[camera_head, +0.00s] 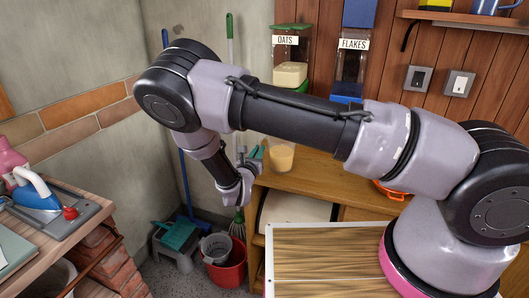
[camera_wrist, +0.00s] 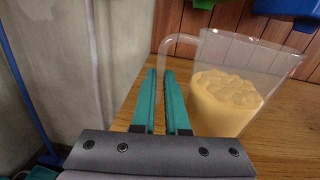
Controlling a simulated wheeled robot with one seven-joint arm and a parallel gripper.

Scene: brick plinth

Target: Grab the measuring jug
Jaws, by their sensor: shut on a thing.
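The measuring jug (camera_wrist: 228,100) is clear, with a yellowish filling, and stands upright on the wooden cabinet top. In the head view the jug (camera_head: 281,157) is near the cabinet's left edge. My gripper (camera_wrist: 165,75) has teal fingers, close together at the jug's left side, where its clear handle comes down between them. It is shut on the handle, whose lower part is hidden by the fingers. In the head view my gripper (camera_head: 256,156) is just left of the jug.
Oats (camera_head: 290,58) and flakes (camera_head: 350,55) dispensers hang on the wood wall behind the jug. A brick plinth (camera_head: 110,262) with an iron (camera_head: 38,194) is at left.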

